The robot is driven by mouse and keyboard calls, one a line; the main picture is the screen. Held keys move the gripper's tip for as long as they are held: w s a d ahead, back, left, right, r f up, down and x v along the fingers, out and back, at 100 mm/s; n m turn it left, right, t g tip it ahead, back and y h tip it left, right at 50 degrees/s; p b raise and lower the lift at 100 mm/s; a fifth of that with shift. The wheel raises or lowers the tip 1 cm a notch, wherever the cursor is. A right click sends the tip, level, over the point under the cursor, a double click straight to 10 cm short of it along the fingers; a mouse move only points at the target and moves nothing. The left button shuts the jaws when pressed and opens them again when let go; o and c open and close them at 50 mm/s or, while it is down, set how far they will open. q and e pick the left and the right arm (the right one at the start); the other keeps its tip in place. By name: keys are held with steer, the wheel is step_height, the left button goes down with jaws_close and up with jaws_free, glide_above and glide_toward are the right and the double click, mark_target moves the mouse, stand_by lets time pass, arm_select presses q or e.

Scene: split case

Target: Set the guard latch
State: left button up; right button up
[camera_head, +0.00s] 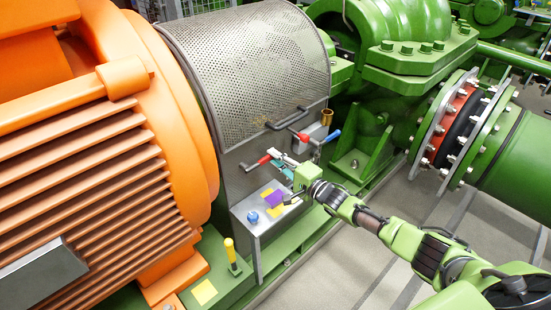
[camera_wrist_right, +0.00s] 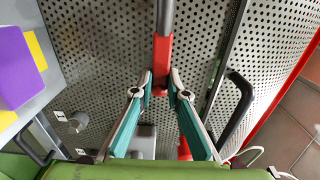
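The guard latch is a lever with a red handle (camera_head: 258,160) on a grey rod, on the front of the perforated guard (camera_head: 250,55). In the right wrist view the red handle (camera_wrist_right: 162,62) runs down from its rod to between the fingertips. My right gripper (camera_head: 281,162) reaches in from the lower right. In the wrist view its two fingers (camera_wrist_right: 161,85) lie on either side of the handle's end, apparently touching it. The fingers partly cover the guard face behind them. My left gripper is not in view.
A black grab handle (camera_wrist_right: 236,103) is close beside the right finger. A second lever with a blue grip (camera_head: 331,137) and a brass cup (camera_head: 327,117) are near. An orange motor (camera_head: 150,110) fills the left.

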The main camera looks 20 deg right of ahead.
steer(key=o, duration=0.4)
steer(key=shift+f, duration=0.1)
steer(key=shift+o, duration=0.2)
steer(key=v, duration=1.2)
